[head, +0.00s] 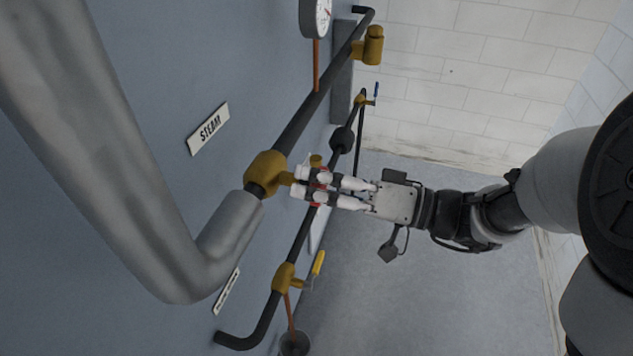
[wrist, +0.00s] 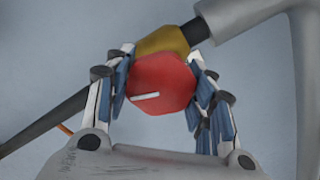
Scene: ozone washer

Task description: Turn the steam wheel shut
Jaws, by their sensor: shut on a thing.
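The steam wheel (wrist: 163,82) is a red, rounded knob with a white mark on its face, in the middle of the wrist view. It sits on a brass valve body, seen in the head view (head: 266,173) and behind the wheel in the wrist view (wrist: 163,43). My gripper (head: 308,184) is shut on the wheel, with one finger on each side of it. In the head view the fingers hide most of the wheel, and only slivers of red show. The white mark slopes slightly, its right end higher. A STEAM label (head: 208,129) is on the wall.
A thick grey pipe (head: 120,150) runs close beside the valve. A dark pipe with a brass fitting (head: 373,46) and a gauge (head: 316,17) lies beyond. A yellow-handled valve (head: 286,279) is on a lower pipe. The floor (head: 400,300) looks clear.

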